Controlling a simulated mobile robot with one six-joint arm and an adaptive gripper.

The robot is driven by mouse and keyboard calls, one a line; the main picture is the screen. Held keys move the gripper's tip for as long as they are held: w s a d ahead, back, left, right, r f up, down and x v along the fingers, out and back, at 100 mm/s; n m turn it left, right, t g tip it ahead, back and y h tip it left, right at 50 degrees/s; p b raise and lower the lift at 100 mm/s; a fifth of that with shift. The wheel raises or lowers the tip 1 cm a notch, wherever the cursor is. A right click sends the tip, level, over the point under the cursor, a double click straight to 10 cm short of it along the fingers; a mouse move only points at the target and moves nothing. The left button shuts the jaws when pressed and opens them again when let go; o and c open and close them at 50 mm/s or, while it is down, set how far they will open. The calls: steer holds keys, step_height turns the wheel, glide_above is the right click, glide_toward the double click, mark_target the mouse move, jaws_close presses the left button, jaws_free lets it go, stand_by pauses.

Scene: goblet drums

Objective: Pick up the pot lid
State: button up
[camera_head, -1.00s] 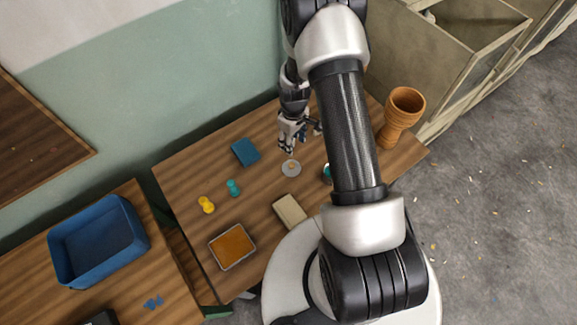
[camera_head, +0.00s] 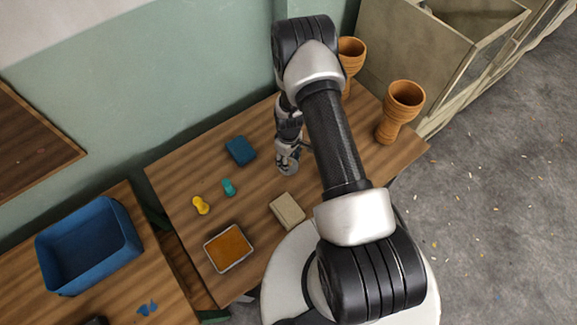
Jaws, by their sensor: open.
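The pot lid does not show clearly now; my gripper covers the spot where a small grey disc with a tan knob lay on the wooden table (camera_head: 178,178). My gripper (camera_head: 287,168) points down there, low over the table, right of the blue block. Its jaws are open, but the fingertips are small and partly hidden, so I cannot tell whether they touch the lid or stand around its knob.
A blue block (camera_head: 240,151), a teal piece (camera_head: 228,187), a yellow piece (camera_head: 201,205), a beige block (camera_head: 287,211) and an orange-filled tray (camera_head: 228,248) lie on the table. Goblet drums (camera_head: 401,112) stand at the right. A blue bin (camera_head: 88,282) is on the left table.

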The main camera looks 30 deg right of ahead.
steer(key=shift+f, duration=0.35)
jaws_close()
stand_by(0.3)
